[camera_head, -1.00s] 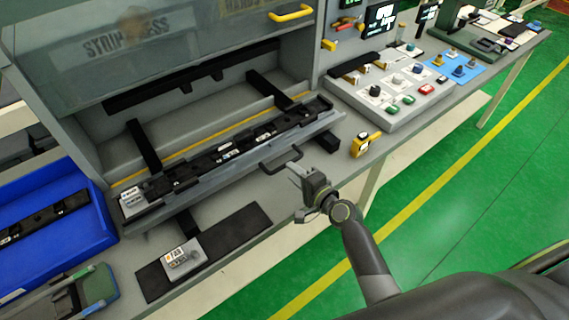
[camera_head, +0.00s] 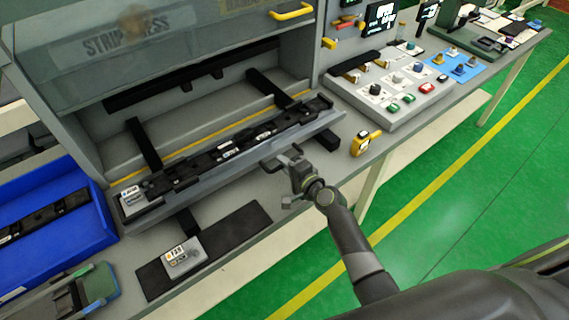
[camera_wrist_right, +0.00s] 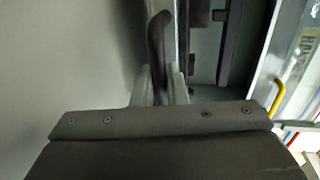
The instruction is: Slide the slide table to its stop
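The slide table (camera_head: 240,155) is a long grey plate at the front of the press, carrying a black strip with clips. Its dark loop handle (camera_head: 270,163) sticks out from the front edge towards me. My right gripper (camera_head: 291,158) is at the handle's right part. In the right wrist view, the gripper's two fingers (camera_wrist_right: 160,88) lie close on either side of the dark handle bar (camera_wrist_right: 157,35). Whether they press on it is not clear. My left gripper is out of view.
The grey press with a raised clear guard (camera_head: 160,40) stands behind. A blue bin (camera_head: 60,235) is at the left. A grey labelled block (camera_head: 182,257) lies on a black mat (camera_head: 150,283). A yellow-and-black device (camera_head: 365,143) and a button panel (camera_head: 440,97) are at the right.

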